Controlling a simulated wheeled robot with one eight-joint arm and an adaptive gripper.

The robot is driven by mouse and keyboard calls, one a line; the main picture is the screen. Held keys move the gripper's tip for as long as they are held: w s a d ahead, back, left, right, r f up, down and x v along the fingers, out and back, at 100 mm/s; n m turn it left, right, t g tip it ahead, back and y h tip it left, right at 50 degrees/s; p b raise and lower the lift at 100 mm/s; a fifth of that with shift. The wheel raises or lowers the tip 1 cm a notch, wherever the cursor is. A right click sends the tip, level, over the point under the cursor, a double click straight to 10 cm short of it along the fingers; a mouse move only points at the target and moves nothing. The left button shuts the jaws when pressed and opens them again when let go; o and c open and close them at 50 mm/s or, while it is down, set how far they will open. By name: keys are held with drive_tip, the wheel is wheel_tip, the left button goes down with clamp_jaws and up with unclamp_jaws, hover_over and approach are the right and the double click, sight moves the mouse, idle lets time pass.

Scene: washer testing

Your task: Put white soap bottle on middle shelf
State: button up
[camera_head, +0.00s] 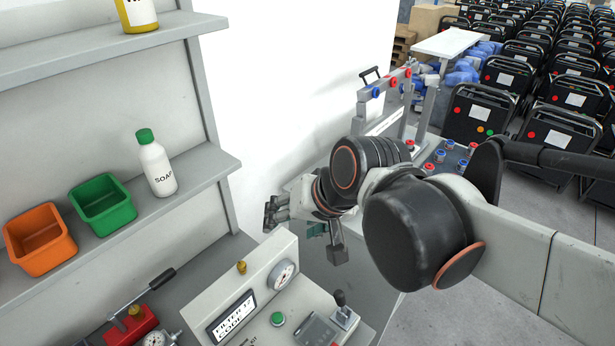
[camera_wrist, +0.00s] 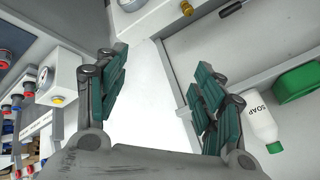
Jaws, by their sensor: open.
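A white soap bottle (camera_head: 156,168) with a green cap stands upright on the middle shelf (camera_head: 187,190), below the top shelf and beside a green bin. In the wrist view the soap bottle (camera_wrist: 261,122) is at the right, beyond the right finger and not between the fingers. My gripper (camera_wrist: 157,82) is open, with a wide empty gap between its teal pads. In the head view my gripper is to the right of the bottle, clear of the shelf and partly hidden by my arm.
A green bin (camera_head: 104,205) and an orange bin (camera_head: 39,240) stand left of the bottle. A yellow and white bottle (camera_head: 137,14) is on the top shelf (camera_head: 90,40). A control box (camera_head: 245,300) with a gauge stands below. The shelf's right end has a little free room.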

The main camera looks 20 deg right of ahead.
drive_tip(key=s+d+n+h, duration=0.1)
drive_tip(key=d+n, duration=0.1)
drive_tip(key=s+d+n+h, duration=0.1)
drive_tip(key=s+d+n, duration=0.1)
drive_tip(key=shift+s+d+r+t, duration=0.1)
drive_tip(key=shift+s+d+t, duration=0.1)
drive_tip(key=shift+t, duration=0.2)
wheel_tip(320, 180, down, 10)
drive_tip(key=b, duration=1)
